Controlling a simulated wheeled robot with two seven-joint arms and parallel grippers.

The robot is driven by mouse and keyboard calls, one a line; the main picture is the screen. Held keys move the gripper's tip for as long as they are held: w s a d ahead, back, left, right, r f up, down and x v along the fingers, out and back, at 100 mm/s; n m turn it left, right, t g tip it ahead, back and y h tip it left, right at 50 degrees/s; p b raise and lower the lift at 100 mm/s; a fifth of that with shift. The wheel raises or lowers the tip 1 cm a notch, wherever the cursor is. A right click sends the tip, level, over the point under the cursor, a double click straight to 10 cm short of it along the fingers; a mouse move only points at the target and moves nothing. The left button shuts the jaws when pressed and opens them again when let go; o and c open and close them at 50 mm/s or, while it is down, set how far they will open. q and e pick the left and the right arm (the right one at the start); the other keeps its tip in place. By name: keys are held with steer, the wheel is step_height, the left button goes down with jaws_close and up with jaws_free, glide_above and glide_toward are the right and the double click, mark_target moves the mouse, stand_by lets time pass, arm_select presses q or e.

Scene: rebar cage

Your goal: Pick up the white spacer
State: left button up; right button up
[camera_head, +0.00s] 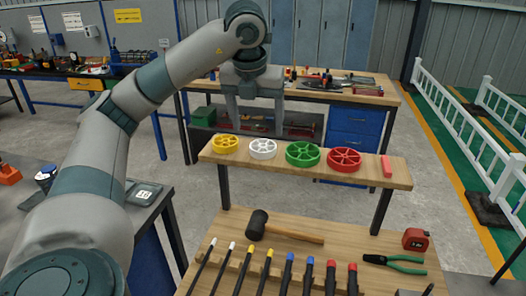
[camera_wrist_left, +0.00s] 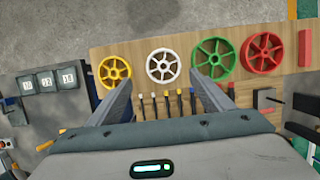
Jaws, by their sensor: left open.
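The white spacer (camera_head: 262,149) is a spoked wheel lying flat on a raised wooden shelf (camera_head: 222,157). It sits between the yellow spacer (camera_head: 225,144) and the green spacer (camera_head: 302,154). A red spacer (camera_head: 344,160) lies further right. My left gripper (camera_head: 252,122) is open and empty, above and apart from the shelf, fingers pointing down. In the left wrist view the white spacer (camera_wrist_left: 163,66) shows whole, ahead of and between the two spread fingers (camera_wrist_left: 160,85). My right gripper is not in view.
A red block (camera_head: 387,166) lies at the shelf's right end. The lower table in front holds a black mallet (camera_head: 257,224), several rods with coloured ends, green pliers (camera_head: 394,263) and a red tape measure (camera_head: 415,239). A tool bench (camera_head: 365,97) stands behind.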

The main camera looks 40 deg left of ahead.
mark_target(262, 147)
arm_select(q)
steer(key=shift+x, duration=0.85)
steer(key=shift+w+f+p, duration=0.3)
steer(key=shift+f+p, duration=0.2)
steer(key=shift+f, duration=0.05)
steer(key=x, duration=0.1)
steer(key=p+x, duration=0.1)
steer(key=x, duration=0.1)
steer(key=shift+w+d, duration=0.15)
steer(key=shift+w+f+p, duration=0.15)
steer(key=shift+f+p, duration=0.15)
steer(key=shift+f, duration=0.15)
steer(key=c, duration=1.3)
